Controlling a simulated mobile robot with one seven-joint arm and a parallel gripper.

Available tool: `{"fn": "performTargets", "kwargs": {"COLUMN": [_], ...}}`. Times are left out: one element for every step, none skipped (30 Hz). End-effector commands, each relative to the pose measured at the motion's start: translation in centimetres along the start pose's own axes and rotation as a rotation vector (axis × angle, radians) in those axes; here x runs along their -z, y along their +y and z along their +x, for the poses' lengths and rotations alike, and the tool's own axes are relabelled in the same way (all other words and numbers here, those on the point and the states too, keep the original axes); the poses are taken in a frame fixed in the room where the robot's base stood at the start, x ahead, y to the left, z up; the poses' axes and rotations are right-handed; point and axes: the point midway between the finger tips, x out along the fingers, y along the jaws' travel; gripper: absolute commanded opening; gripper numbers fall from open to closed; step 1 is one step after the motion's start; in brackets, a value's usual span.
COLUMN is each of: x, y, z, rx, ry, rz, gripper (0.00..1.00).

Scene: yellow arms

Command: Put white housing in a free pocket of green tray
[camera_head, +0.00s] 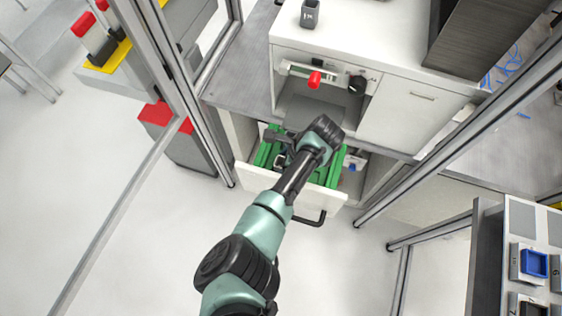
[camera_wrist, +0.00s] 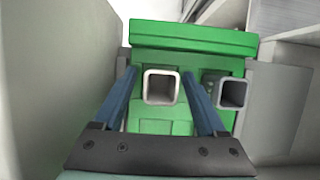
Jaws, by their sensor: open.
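The white housing (camera_wrist: 161,86), a square tube with its open end facing the wrist camera, shows over the green tray (camera_wrist: 190,38) in the wrist view. It appears upright in a tray pocket, though its lower end is hidden. My gripper (camera_wrist: 159,78) is open, with one blue finger on each side of the white housing; I see small gaps between. A grey housing (camera_wrist: 232,93) stands to the right, just outside the right finger. In the head view, the green tray (camera_head: 333,168) lies in an open drawer, and my arm hides its middle.
The white drawer front (camera_head: 262,181) with a black handle (camera_head: 312,218) is pulled out below the workbench. A grey wall (camera_wrist: 60,70) stands close on the left in the wrist view. Frame posts (camera_head: 190,95) flank the drawer. Open floor lies in front.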

Motion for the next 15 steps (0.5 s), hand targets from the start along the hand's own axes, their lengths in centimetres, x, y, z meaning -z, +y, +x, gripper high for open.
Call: {"fn": "performTargets", "kwargs": {"x": [0.0,0.0,-0.1,-0.1,-0.2,-0.1,-0.1,-0.1,-0.1,-0.1,-0.1,-0.1,-0.1,-0.1,0.0], "y": [0.0,0.0,0.0,0.0,0.0,0.0,0.0,-0.1,-0.1,-0.1,-0.1,-0.1,-0.1,-0.1,-0.1], "z": [0.0,0.0,-0.1,-0.3,-0.5,-0.6,-0.9,-1.2,-1.8,-2.3,-2.8,-3.5,-4.0,-4.6,-5.4], "rx": [0.0,0.0,0.0,0.001,0.001,0.001,0.001,0.002,0.002,0.003,0.003,0.004,0.004,0.005,0.005], "ry": [0.0,0.0,0.0,0.0,0.0,0.001,0.001,0.002,0.002,0.003,0.002,0.002,0.002,0.002,0.002], "rz": [0.0,0.0,0.0,0.0,0.0,0.0,0.0,0.0,0.0,0.0,0.0,-0.001,-0.001,0.0,0.0], "gripper": [0.74,0.74,0.74,0.74,0.74,0.74,0.74,0.74,0.74,0.74,0.74,0.74,0.74,0.74,0.74]}}
